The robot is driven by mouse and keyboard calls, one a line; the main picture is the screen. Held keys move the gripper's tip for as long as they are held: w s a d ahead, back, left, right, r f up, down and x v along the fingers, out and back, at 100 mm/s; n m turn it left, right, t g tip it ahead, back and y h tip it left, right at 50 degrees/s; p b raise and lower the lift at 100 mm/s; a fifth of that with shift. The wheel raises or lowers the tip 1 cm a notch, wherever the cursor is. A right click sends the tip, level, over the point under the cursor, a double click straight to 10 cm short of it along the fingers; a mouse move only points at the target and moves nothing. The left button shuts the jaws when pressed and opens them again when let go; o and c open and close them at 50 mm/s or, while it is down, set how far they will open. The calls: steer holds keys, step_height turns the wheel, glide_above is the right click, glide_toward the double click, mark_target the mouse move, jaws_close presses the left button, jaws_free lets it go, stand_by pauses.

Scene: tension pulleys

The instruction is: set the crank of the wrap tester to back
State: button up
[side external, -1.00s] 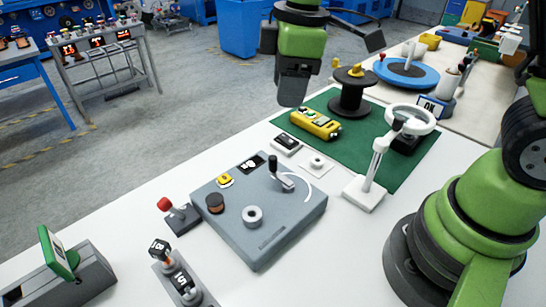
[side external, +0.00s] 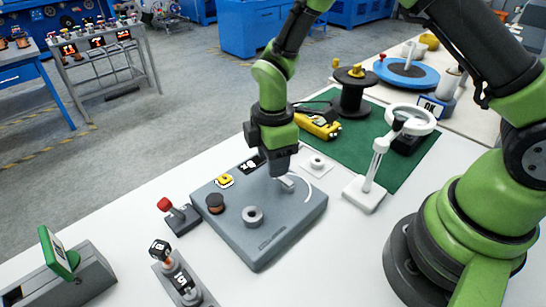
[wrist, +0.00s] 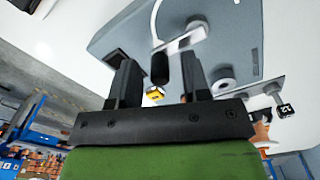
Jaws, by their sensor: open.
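The wrap tester (side external: 262,225) is a grey box on the white table. Its crank (side external: 287,184) is a light metal arm on the top, beside a white arc mark. In the wrist view the crank arm (wrist: 182,40) carries an upright black knob (wrist: 160,68). My gripper (side external: 282,172) is above the crank and hides the knob in the side view. In the wrist view my open gripper (wrist: 161,74) has one finger on each side of the knob, with gaps between; I see no grip on it.
A grey spool (side external: 252,215) and a dark round knob (side external: 215,203) are on the tester's top. A red-knobbed lever (side external: 178,214) stands to its left. A white stand with a ring (side external: 376,165) is to the right. A yellow device (side external: 318,123) lies on the green mat behind.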

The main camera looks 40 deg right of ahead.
steer(key=shift+f, duration=0.2)
steer(key=shift+c, duration=0.3)
jaws_close()
